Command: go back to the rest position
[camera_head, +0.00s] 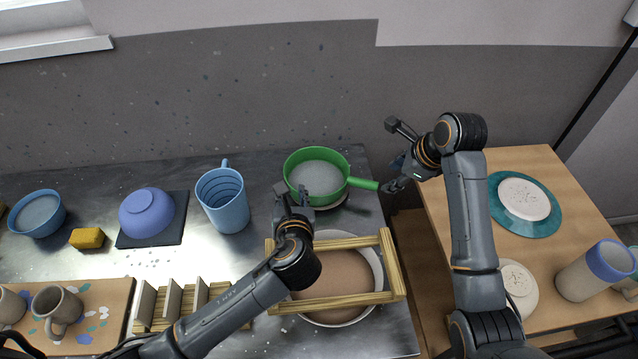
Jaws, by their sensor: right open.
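My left gripper (293,190) is over the metal counter, just in front of the green pan and behind the wooden frame; its two fingers look apart, with nothing seen between them. My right gripper (394,158) is open and empty at the right end of the green pan's handle. Its lower finger is close to the handle tip; I cannot tell whether they touch. The green pan (316,178) with grey contents stands on the counter, its handle pointing right.
A wooden frame (394,266) lies across a white-rimmed basin (372,258) with brown liquid. A blue pitcher (226,204), a purple bowl (147,212) and a yellow sponge (87,238) stand left. A teal plate (545,222) and a blue-rimmed mug (592,273) are on the right wooden table.

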